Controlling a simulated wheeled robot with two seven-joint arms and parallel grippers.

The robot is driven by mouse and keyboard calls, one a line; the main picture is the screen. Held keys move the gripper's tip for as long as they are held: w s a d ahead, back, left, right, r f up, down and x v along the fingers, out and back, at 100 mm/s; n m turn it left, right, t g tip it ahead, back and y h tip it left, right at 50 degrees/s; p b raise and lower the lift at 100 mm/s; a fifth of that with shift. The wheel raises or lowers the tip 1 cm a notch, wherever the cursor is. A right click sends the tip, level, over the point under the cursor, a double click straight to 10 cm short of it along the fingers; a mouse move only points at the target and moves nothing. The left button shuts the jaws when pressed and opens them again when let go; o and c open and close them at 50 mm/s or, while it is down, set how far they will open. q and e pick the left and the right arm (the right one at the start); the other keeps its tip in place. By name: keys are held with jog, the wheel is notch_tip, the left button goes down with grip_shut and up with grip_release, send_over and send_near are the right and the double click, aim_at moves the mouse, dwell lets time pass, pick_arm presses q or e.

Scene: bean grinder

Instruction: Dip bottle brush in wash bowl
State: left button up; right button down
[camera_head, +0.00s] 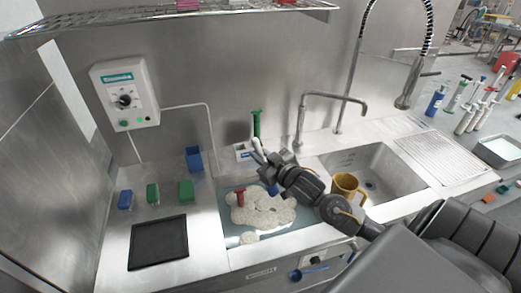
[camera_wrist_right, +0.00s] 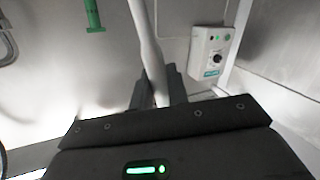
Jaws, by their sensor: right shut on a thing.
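My right gripper (camera_head: 264,160) reaches in from the right and is above the back edge of the foam-filled basin. It is shut on a pale grey rod (camera_wrist_right: 148,45), which stands up from between the fingers in the wrist view. The rod may be the bottle brush's handle; I cannot make out any bristles. A small blue part (camera_head: 273,189) shows just below the gripper; I cannot tell what it belongs to. The wash bowl seems to be the sunken basin (camera_head: 232,240) with white foam (camera_head: 265,212). A red-handled item (camera_head: 240,197) stands in the foam. My left gripper is not in view.
A green-handled tool (camera_head: 256,124) stands upright behind the gripper, near a white holder (camera_head: 243,152). Small blue and green blocks and a black tray (camera_head: 158,243) lie left. A tap (camera_head: 330,97) rises behind.

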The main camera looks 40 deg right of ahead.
notch_tip(320, 180, down, 18)
jog(key=b, duration=1.4)
jog(key=shift+r, duration=0.1)
notch_tip(320, 180, up, 17)
jog(key=p, duration=1.7)
jog(key=shift+p, duration=0.3)
dwell(0.4)
